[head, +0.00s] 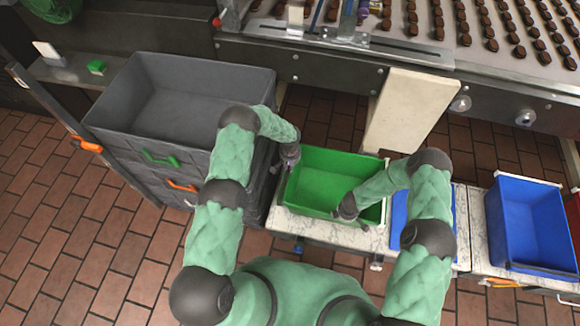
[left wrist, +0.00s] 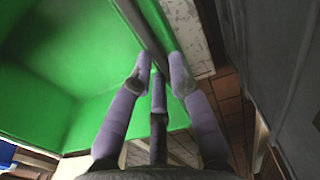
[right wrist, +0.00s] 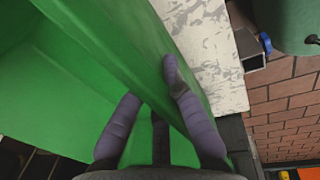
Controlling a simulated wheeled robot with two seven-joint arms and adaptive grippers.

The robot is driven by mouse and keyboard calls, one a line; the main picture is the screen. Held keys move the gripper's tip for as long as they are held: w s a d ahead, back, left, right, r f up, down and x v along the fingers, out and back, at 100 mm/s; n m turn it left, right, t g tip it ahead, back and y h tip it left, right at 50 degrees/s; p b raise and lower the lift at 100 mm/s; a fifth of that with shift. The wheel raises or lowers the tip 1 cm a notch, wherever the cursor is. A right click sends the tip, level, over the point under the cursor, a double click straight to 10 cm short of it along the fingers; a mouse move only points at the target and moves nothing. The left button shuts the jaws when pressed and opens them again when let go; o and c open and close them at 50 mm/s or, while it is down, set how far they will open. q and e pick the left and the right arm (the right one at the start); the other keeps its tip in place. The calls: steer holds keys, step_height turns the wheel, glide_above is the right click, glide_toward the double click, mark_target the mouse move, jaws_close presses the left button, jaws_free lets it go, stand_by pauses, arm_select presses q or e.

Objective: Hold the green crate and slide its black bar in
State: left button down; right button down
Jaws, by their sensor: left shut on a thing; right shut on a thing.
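The green crate (head: 342,158) sits upright and empty on a pale marbled surface. The black bar (left wrist: 147,35) shows in the left wrist view as a dark strip along the crate's edge, with green on both sides. My left gripper (head: 287,160) is at the crate's left side, shut with its fingers (left wrist: 160,75) on either side of the bar; their grip hides the bar's lower end. My right gripper (head: 345,210) is at the crate's near right part, shut on the green wall, with one finger inside and one outside (right wrist: 150,85).
A stack of grey crates (head: 130,120) stands close at the left. A blue crate (head: 530,262) is at the right, and another blue thing (head: 399,215) lies partly behind my right arm. A beige panel (head: 410,110) and the conveyor (head: 340,60) are beyond the green crate.

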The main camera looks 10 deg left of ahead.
arm_select(q)
steer(key=d, duration=0.8)
steer(key=shift+d, duration=0.2)
steer(key=c, duration=1.1)
jaws_free()
steer(key=shift+c, duration=0.2)
steer(key=shift+r, duration=0.1)
step_height(320, 180, up, 12)
arm_select(e)
steer(key=c, duration=1.2)
jaws_free()
